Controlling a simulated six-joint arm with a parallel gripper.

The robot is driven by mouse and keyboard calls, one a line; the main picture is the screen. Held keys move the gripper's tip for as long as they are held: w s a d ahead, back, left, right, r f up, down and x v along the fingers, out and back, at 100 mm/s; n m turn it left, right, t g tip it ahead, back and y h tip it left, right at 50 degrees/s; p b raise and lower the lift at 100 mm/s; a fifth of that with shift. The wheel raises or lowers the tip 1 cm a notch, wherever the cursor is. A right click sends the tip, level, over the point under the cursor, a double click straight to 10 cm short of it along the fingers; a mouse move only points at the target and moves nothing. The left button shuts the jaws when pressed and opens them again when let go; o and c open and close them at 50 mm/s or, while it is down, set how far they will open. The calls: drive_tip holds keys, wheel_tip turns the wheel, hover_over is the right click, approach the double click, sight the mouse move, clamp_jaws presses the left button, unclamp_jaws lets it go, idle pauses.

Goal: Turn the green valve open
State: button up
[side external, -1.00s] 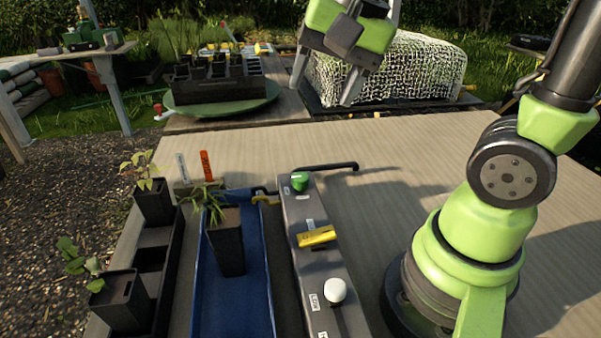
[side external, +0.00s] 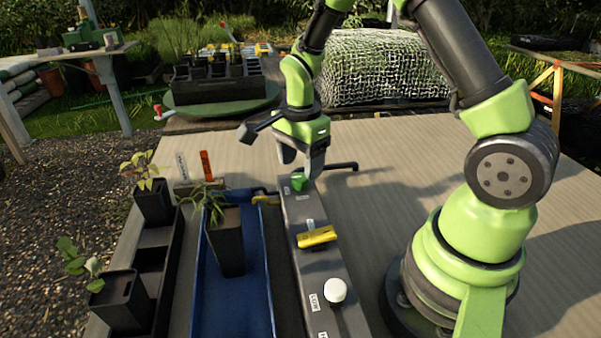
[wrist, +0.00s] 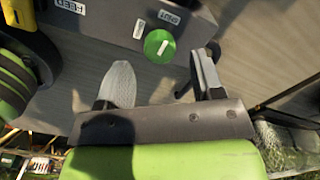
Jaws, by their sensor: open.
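The green valve (side external: 298,181) is a small round knob at the far end of a long grey manifold box. In the wrist view the green valve (wrist: 159,46) shows from above, with a white mark across it and a "SHUT" label (wrist: 169,16) beside it. My gripper (side external: 300,172) points down just above and behind the valve in the side view. In the wrist view my gripper (wrist: 160,70) is open, its two fingers apart with nothing between them. The valve lies just past the fingertips, roughly centred between them. Whether a finger touches it, I cannot tell.
The grey box (side external: 318,273) also carries a yellow lever (side external: 316,237) and a white knob (side external: 335,290). A blue tray (side external: 204,300) with a potted seedling (side external: 228,250) lies left of it. A black pipe (side external: 340,166) runs right from the far end.

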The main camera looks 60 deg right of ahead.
sight(300, 176)
drive_tip(key=shift+f, duration=1.6)
drive_tip(key=c, duration=0.9)
